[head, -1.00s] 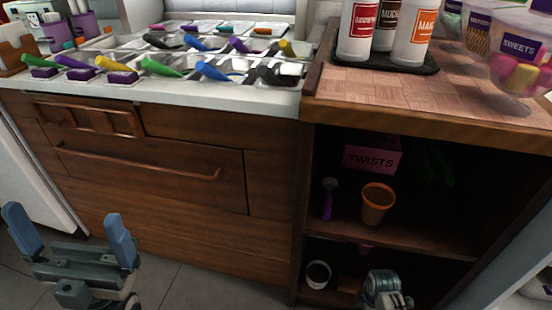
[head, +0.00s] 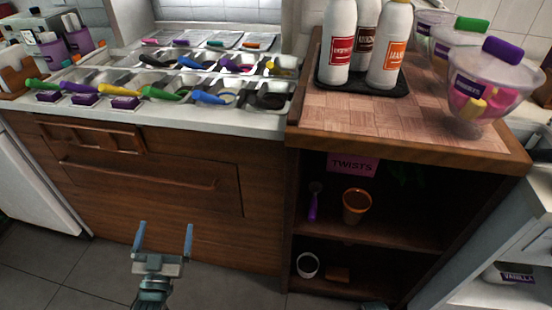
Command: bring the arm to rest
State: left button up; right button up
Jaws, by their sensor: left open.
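My left gripper (head: 164,227) is open and empty. Its two blue-grey fingers point up and stand wide apart in front of the lower part of the wooden drawer front (head: 150,175). It appears apart from the cabinet and touches nothing that I can see. Only a sliver at the bottom edge, right of centre, may belong to my right arm; the right gripper itself is not seen.
The white counter (head: 215,122) holds topping trays with coloured scoops. The wooden top (head: 350,115) carries bottles (head: 340,45) and sweet jars (head: 482,85). The open shelf (head: 385,232) holds an orange cup (head: 357,206), a purple scoop (head: 313,203) and a pink box (head: 352,164). Grey floor (head: 60,265) is free.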

pick_arm(q)
jog(key=s+a+f+g+y+p, duration=0.1)
jog(key=s+f+g+p, duration=0.35)
jog(key=f, duration=0.65)
jog(key=s+a+f+g+y+p, duration=0.15)
jog(key=s+f+g+p, duration=0.35)
jog(key=f, duration=0.7)
jog(key=s+a+f+g+p, duration=0.1)
jog(key=s+f+g, duration=0.4)
jog(key=s, duration=0.7)
jog(key=s+a+f+n+g+p, duration=0.1)
jog(key=s+f+g+p, duration=0.3)
jog(key=s, duration=0.8)
jog(key=shift+f+g+p, duration=0.35)
jog(key=shift+f+g, duration=0.1)
jog(key=shift+f, duration=0.2)
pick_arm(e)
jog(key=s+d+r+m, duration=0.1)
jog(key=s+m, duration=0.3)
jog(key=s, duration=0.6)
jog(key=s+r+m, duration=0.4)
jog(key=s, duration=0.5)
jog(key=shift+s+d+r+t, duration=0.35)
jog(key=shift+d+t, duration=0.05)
pick_arm(q)
jog(key=shift+a+h, duration=0.1)
jog(key=shift+h, duration=0.15)
